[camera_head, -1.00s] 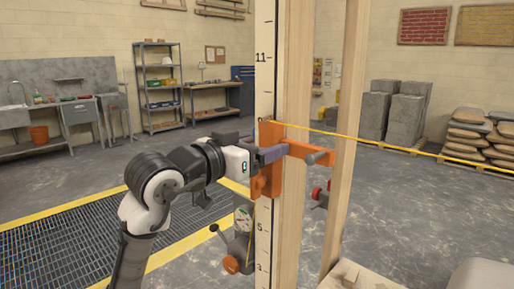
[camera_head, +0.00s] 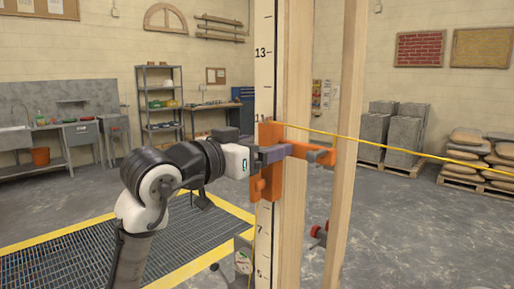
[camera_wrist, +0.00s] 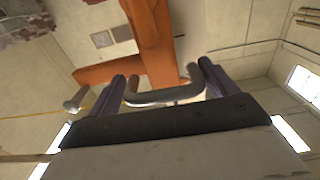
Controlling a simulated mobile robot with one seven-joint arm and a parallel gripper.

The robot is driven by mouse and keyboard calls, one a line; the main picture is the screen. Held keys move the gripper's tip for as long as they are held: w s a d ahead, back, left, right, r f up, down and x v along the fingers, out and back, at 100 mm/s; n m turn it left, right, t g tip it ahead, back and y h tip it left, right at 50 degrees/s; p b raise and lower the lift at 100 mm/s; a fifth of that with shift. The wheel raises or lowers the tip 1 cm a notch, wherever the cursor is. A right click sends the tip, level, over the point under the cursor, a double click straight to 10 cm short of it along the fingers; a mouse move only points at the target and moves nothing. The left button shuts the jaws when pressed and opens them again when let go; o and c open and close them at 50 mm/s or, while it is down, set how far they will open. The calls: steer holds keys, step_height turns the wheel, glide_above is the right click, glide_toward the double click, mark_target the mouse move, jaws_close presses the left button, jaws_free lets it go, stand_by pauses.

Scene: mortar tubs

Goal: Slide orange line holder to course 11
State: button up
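The orange line holder (camera_head: 268,180) sits on the marked pole (camera_head: 264,85), with an orange arm reaching right across the wooden post. A yellow line (camera_head: 400,147) runs right from its top. The number 11 is partly visible just above or beside the holder's top edge; 13 is clear higher up. My gripper (camera_head: 272,154) is at the holder. In the wrist view, its two purple fingers (camera_wrist: 163,88) stand at both ends of a grey U-shaped handle (camera_wrist: 165,97), against the orange body. The exact finger contact is hard to see.
Wooden posts (camera_head: 345,140) stand right behind the pole. A grey device with a dial (camera_head: 243,256) is low beside the pole, and a red knob (camera_head: 319,232) is lower right. Floor grating (camera_head: 130,245) lies left. Blocks (camera_head: 395,135) and bags (camera_head: 485,155) are stacked far right.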

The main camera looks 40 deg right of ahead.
steer(key=shift+a+f, duration=0.1)
steer(key=shift+a, duration=0.45)
steer(key=s+a+b, duration=0.1)
steer(key=a+b, duration=0.3)
steer(key=a, duration=0.8)
steer(key=shift+a, duration=0.4)
